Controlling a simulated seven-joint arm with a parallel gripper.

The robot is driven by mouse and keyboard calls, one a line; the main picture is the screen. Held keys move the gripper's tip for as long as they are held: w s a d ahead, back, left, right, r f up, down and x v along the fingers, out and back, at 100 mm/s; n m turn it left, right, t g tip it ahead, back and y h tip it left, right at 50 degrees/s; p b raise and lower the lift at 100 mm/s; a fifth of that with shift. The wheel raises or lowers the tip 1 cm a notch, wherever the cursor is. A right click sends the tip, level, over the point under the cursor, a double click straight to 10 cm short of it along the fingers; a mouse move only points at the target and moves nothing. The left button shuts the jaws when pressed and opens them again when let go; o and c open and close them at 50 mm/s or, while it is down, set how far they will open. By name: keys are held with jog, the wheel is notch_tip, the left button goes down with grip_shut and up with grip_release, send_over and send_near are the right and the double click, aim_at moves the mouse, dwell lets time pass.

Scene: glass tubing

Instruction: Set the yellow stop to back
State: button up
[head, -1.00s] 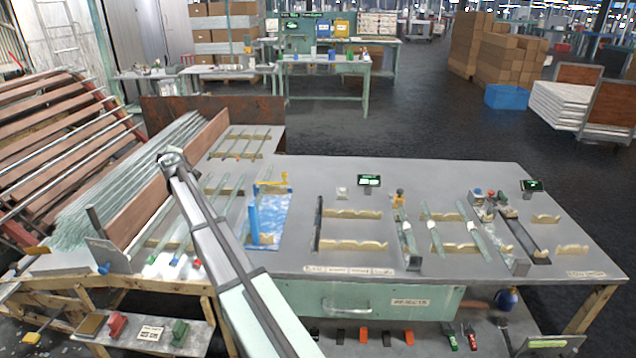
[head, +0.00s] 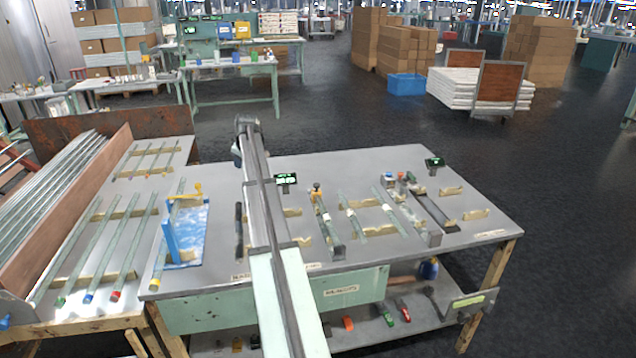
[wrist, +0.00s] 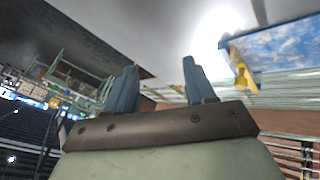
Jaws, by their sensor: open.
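The yellow stop (head: 198,188) is at the back end of the blue fixture (head: 170,240) on the table's left part in the head view. A blue-and-white mat (head: 193,228) lies beneath the fixture. In the wrist view a yellow part (wrist: 240,70) shows at the upper right, beside the mat (wrist: 280,50). My gripper (wrist: 160,78) is open, with two blue fingers apart and nothing between them. In the head view my arm's far end is right of and behind the yellow stop, not touching it. The fingertips cannot be made out there.
Glass tubes (head: 128,245) lie on wooden rests left of the fixture. More tubes (head: 352,218) and rests stand on the right part of the table. A small display (head: 286,179) stands just right of my arm. Bare tabletop (head: 325,168) shows towards the back.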

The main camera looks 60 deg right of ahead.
jog(key=s+d+m+g+y, duration=0.1)
jog(key=s+d, duration=0.4)
jog(key=s, duration=0.3)
jog(key=s+d+m+y, duration=0.1)
jog(key=s+d, duration=0.4)
jog(key=s, duration=0.3)
jog(key=y, duration=0.1)
send_near(317, 184)
jog(key=shift+m, duration=0.3)
jog(key=x, duration=0.8)
jog(key=shift+w+f, duration=0.1)
grip_shut()
